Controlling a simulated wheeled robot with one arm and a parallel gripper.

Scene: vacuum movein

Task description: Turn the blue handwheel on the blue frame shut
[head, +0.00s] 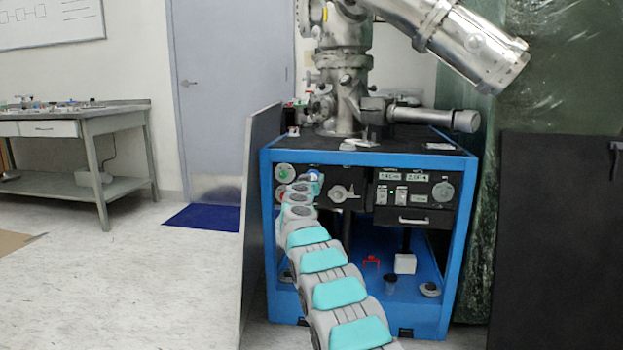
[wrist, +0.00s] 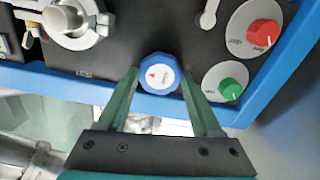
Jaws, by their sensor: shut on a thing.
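The blue handwheel (wrist: 158,60) shows in the wrist view, with a white face and a small red arrow mark pointing left. My gripper (wrist: 159,78) has its two green fingers on either side of the wheel and is shut on it. In the head view the handwheel (head: 314,173) is a small blue patch on the dark front panel, mostly hidden by my gripper (head: 309,181). The blue frame (head: 457,250) surrounds the panel; its edge (wrist: 75,88) runs behind the wheel in the wrist view.
A red knob (wrist: 263,33) and a green knob (wrist: 229,89) sit right of the wheel in the wrist view. A metal fitting (wrist: 72,18) is at upper left. A dark board (head: 260,210) stands left of the frame. Floor (head: 150,280) is free farther left.

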